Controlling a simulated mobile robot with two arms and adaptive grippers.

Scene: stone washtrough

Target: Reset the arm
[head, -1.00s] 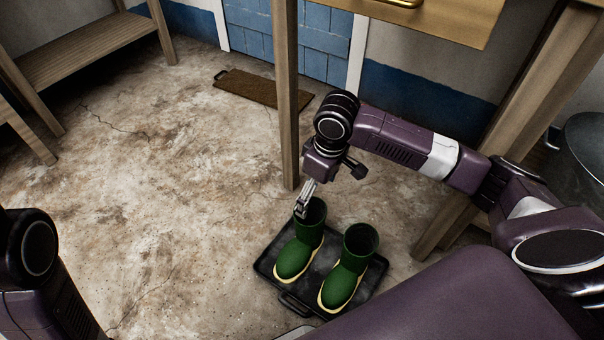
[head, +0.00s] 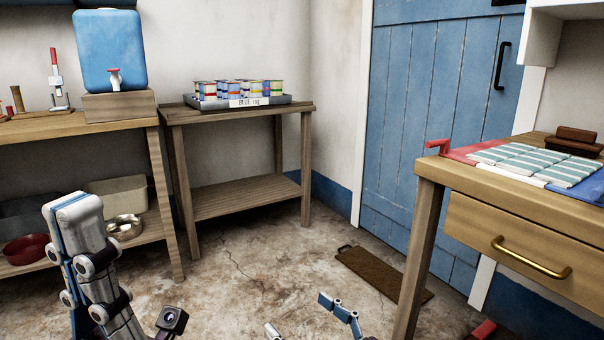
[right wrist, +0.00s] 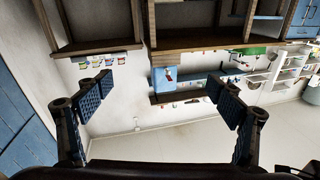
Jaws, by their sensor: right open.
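My right gripper (head: 306,317) is at the bottom middle of the head view, where only its fingertips show, spread apart above the floor. In the right wrist view my right gripper (right wrist: 158,83) is open, with its two fingers wide apart and nothing between them. My left gripper (head: 92,245) points upward at the lower left of the head view, in front of the left bench. I cannot tell from this angle whether its fingers are apart. No boots or boot tray show in either view now.
A wooden table (head: 240,195) bears a grey tray (head: 215,103) of coloured cups. On the left bench (head: 60,128) is a blue water container (head: 110,50). A drawer table (head: 505,240) stands at right, near a blue door (head: 435,110). A brown mat (head: 380,270) lies on open floor.

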